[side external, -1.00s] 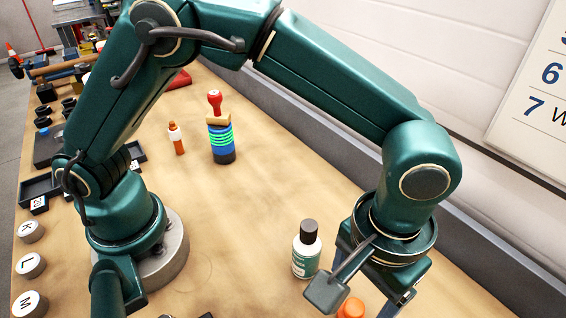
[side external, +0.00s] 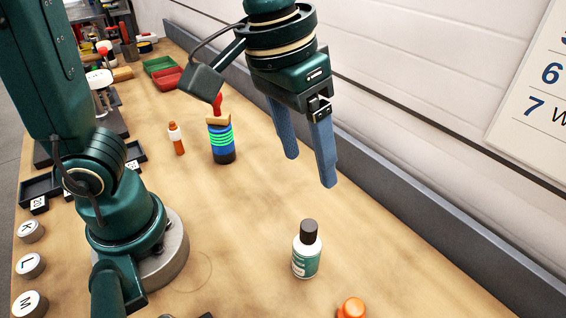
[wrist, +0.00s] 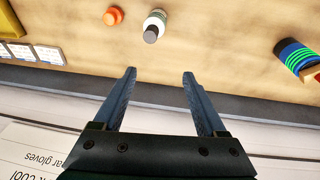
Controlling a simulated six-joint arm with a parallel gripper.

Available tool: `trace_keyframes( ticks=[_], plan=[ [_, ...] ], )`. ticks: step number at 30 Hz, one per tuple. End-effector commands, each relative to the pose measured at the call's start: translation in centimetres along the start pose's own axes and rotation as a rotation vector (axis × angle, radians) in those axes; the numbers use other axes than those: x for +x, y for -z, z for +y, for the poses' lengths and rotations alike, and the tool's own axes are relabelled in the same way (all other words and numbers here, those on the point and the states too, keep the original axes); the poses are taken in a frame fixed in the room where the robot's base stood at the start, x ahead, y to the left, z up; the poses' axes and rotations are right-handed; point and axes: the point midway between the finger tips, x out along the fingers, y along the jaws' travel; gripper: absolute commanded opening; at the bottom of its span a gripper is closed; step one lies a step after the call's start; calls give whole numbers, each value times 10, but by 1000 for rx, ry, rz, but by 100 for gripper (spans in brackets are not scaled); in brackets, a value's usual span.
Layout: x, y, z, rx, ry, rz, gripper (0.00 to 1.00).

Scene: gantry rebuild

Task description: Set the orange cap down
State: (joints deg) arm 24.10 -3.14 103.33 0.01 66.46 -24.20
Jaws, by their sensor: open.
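The orange cap (side external: 352,307) is at the bottom edge of the side view, partly cut off by the frame. In the wrist view the orange cap (wrist: 113,16) shows whole on the wooden table, left of a white bottle. My gripper (side external: 310,172) is raised above the table, with its two blue fingers apart and nothing between them. It is well clear of the cap. In the wrist view my gripper (wrist: 158,72) also shows empty, its fingertips pointing toward the table.
A white bottle with a dark cap (side external: 307,250) stands near the orange cap. A banded blue and green stack (side external: 222,142) and a small orange bottle (side external: 177,138) stand farther back. A grey ledge (side external: 420,205) and wall run along the right. The middle of the table is clear.

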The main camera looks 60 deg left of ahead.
Motion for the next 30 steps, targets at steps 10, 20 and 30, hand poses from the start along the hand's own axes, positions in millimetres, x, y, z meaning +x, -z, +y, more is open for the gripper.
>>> trace_keyframes(
  ticks=[10, 20, 30],
  plan=[
    [-5, -44, -85, 8, 53, 222, 74],
    [4, -62, -102, 25, 93, 280, 74],
    [4, -61, -102, 25, 92, 279, 74]
  ],
)
